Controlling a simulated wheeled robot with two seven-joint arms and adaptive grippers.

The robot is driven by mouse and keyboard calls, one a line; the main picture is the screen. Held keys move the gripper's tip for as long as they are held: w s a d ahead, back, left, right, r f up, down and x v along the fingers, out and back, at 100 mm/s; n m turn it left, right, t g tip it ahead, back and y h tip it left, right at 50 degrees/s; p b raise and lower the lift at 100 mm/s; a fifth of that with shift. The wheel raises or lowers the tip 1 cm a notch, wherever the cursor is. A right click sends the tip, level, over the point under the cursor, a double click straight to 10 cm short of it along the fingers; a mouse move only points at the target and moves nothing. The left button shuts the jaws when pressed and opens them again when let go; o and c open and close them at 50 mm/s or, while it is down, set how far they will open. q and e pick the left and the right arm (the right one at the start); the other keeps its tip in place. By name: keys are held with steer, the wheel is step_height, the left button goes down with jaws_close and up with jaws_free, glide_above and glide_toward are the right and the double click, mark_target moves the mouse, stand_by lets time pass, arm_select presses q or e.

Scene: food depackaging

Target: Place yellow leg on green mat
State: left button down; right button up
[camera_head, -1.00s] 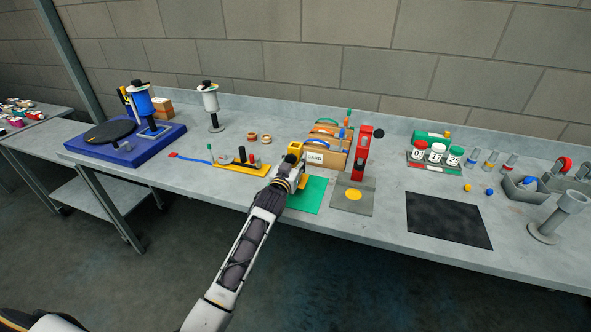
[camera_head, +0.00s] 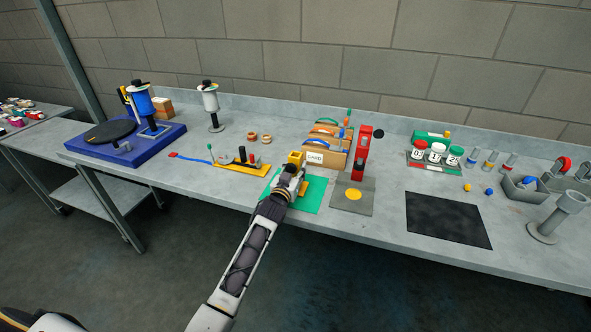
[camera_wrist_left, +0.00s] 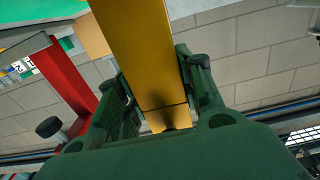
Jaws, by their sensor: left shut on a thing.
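The yellow leg (camera_wrist_left: 140,45) is a long flat-sided bar that fills the upper middle of the left wrist view. My left gripper (camera_wrist_left: 160,95) is shut on it, with one green finger on each side. In the head view, the yellow leg (camera_head: 295,157) stands up from my left gripper (camera_head: 291,178), which is at the green mat (camera_head: 314,196). The gripper and arm cover part of the mat. I cannot tell whether the leg touches the mat. My right gripper is not in view.
A red stand (camera_head: 361,155) on a grey base is just right of the mat. Wooden card dividers (camera_head: 326,143) stand behind it. A yellow board with pegs (camera_head: 236,170) lies to the left. A black mat (camera_head: 448,220) lies farther right. The table's front edge is close to the green mat.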

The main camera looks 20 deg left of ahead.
arm_select(q)
steer(key=c, duration=0.9)
jaws_free()
steer(key=shift+c, duration=0.2)
steer(key=shift+r, duration=0.1)
steer(key=shift+s, duration=1.85)
steer(key=shift+s+a+b, duration=0.2)
steer(key=shift+s+b, duration=0.45)
steer(key=shift+s, duration=3.5)
